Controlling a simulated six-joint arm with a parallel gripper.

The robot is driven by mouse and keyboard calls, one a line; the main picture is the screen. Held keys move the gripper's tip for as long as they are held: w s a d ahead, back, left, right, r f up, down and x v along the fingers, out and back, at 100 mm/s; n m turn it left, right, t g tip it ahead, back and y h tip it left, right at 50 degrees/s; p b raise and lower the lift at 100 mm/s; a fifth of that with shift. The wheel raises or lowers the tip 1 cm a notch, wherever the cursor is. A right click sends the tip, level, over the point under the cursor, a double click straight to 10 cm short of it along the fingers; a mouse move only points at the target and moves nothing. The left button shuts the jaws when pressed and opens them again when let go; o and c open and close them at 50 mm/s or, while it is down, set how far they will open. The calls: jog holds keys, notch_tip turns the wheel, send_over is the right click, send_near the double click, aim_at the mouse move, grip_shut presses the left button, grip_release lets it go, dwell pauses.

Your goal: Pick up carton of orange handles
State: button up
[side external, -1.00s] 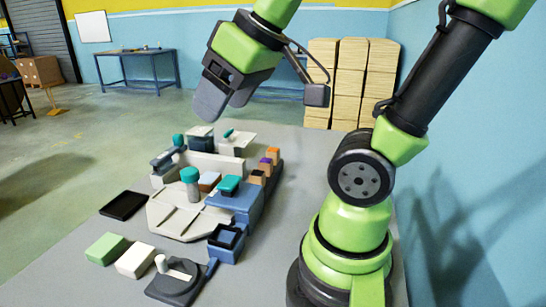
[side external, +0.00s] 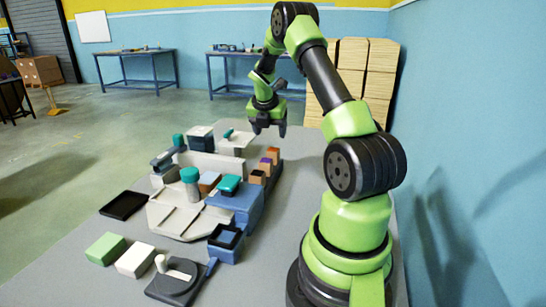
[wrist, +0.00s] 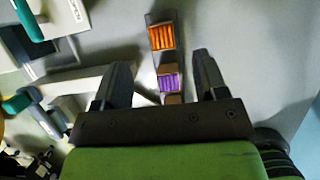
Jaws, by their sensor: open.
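The carton of orange handles (wrist: 161,37) is a small brown open box with orange pieces, at the far end of a dark rack. In the side external view it (side external: 273,152) is the farthest of the row. My gripper (side external: 269,130) points down above the far end of the row, apart from the cartons. In the wrist view my gripper (wrist: 162,64) is open and empty, its fingers spread to either side of the row.
A third brown carton (side external: 257,177) sits at the row's near end. Left of the row stand a grey-white machine (side external: 190,215) and a blue box (side external: 240,200) with a teal top. A black tray (side external: 123,205) lies farther left. The grey table is clear right of the row.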

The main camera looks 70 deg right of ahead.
aim_at(273, 149)
jog(key=x, duration=0.8)
jog(key=shift+a+f, duration=0.1)
jog(key=shift+f, duration=0.1)
jog(key=c, duration=1)
